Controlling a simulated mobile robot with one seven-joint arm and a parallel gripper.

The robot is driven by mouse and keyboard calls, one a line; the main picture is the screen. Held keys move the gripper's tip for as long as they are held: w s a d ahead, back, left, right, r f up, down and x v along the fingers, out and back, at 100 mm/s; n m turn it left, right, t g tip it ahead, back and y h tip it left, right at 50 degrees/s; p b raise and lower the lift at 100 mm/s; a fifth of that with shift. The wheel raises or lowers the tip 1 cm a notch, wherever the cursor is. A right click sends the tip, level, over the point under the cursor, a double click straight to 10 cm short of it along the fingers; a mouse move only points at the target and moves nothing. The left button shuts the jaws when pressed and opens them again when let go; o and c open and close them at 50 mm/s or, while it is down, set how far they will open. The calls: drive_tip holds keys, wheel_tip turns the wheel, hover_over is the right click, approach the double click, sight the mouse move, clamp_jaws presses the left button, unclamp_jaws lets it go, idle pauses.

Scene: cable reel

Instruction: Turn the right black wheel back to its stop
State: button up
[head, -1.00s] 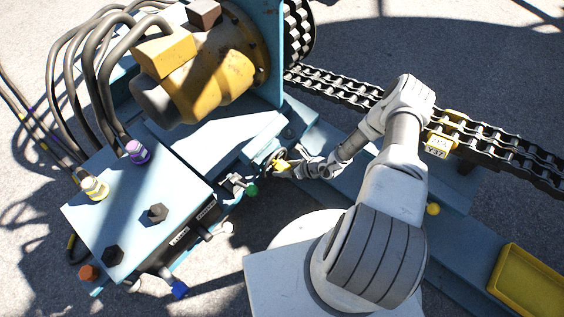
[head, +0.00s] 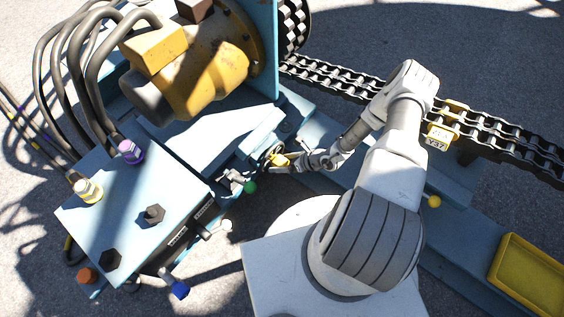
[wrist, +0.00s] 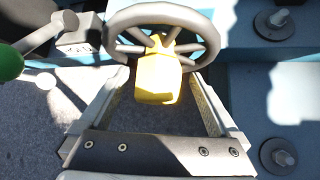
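A dark spoked handwheel (wrist: 162,22) stands at the top middle of the wrist view; in the head view the wheel (head: 271,154) is small and partly hidden by my gripper. A yellow block-shaped part (wrist: 157,78) sits at the wheel's hub, towards the wrist camera. My gripper (wrist: 160,75) is open, one finger on each side of the yellow part, with gaps showing on both sides. The fingertips reach the near edge of the wheel's rim; I cannot tell whether they touch it. In the head view my gripper (head: 285,166) is at the wheel.
A green-knobbed lever (wrist: 12,62) is close on the left; it also shows in the head view (head: 250,188). Bolts (wrist: 280,22) stand on the blue frame at right. A blue control box (head: 130,215) has black knobs. A chain (head: 350,85) runs behind my arm; a yellow tray (head: 530,275) lies right.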

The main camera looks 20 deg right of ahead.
drive_tip(key=shift+r, duration=0.1)
drive_tip(key=p+v, duration=0.5)
drive_tip(key=v, duration=1.2)
